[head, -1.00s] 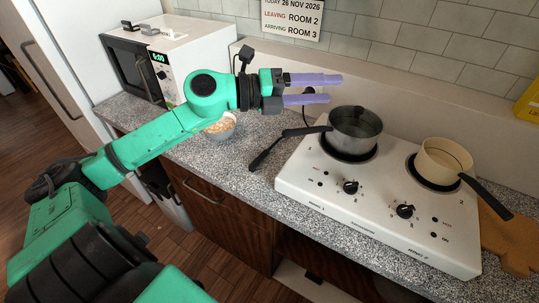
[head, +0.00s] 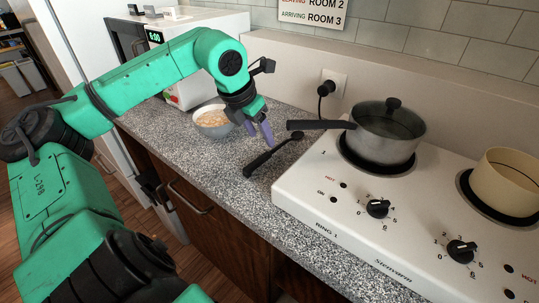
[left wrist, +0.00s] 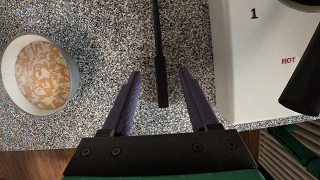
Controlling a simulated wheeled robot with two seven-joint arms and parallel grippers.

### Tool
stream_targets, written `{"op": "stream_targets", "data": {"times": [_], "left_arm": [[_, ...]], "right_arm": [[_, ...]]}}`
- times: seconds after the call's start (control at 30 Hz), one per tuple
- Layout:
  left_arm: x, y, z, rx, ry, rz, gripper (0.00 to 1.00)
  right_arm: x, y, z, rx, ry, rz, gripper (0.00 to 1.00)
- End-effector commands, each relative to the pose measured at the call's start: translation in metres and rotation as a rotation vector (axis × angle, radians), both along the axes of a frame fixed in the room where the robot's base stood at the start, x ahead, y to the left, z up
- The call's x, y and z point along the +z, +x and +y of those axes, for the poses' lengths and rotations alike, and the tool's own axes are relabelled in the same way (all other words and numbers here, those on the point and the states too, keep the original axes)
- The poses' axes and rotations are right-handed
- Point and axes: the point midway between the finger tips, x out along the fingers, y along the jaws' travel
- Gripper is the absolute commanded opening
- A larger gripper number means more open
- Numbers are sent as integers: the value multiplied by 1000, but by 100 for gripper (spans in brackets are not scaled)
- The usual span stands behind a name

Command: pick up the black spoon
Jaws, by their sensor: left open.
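The black spoon (head: 268,157) lies on the speckled grey counter, just left of the white hob. Its wide handle end points toward the counter's front edge. My left gripper (head: 260,131) points down above the counter, beside the spoon and to its left in the head view. In the left wrist view, the spoon's handle (left wrist: 163,88) shows between the two purple fingers of my left gripper (left wrist: 160,90). The fingers are open and empty, apart from the spoon. The spoon's far end is cut off in the wrist view. My right gripper is not in view.
A bowl of cereal-like food (head: 214,121) stands left of the gripper. The white hob (head: 343,230) holds a lidded steel pot (head: 384,139), whose handle juts left near the spoon. A cream pan (head: 507,181) sits further right. A microwave stands behind.

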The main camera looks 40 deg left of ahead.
Motion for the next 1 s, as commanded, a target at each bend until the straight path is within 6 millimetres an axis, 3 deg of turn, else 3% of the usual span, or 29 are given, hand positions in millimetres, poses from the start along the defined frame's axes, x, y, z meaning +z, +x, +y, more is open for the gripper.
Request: {"op": "stream_targets", "data": {"times": [0.37,0.5,0.8,0.97,1.0], "left_arm": [[-49,18,1,0,0,8,60],[-66,24,1,0,1,5,60],[-69,27,0,-1,-3,-1,60],[-69,27,0,-1,-3,-1,0],[-69,27,0,-1,-3,-1,0]], "right_arm": [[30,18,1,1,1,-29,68],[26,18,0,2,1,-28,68],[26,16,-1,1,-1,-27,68],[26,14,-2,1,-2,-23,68],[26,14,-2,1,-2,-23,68]]}}
